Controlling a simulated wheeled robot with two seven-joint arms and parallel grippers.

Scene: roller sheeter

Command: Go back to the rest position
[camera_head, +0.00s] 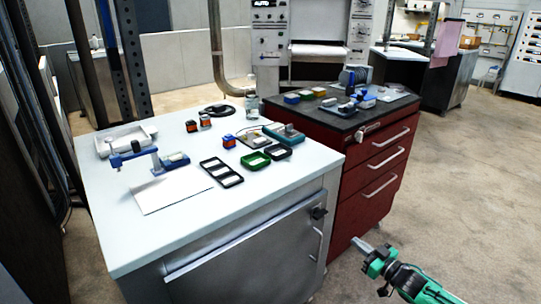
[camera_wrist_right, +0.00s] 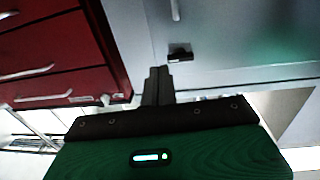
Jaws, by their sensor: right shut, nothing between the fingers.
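My right gripper (camera_head: 364,246) is at the lower right of the head view, on a green and black wrist. It is shut and empty, out over the floor in front of the cabinets. In the right wrist view the closed fingers (camera_wrist_right: 157,84) sit side by side, with the grey cabinet door (camera_wrist_right: 220,40) beyond them. They appear apart from the cabinet, though the exact distance is hard to tell. My left gripper is not in view.
A white-topped grey cabinet (camera_head: 110,235) carries trays, small blocks and a white sheet (camera_head: 172,193). A red drawer cabinet (camera_head: 345,215) with a dark top stands right beside it. Its handles (camera_head: 381,187) stick out. The concrete floor (camera_head: 470,200) at the right is clear.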

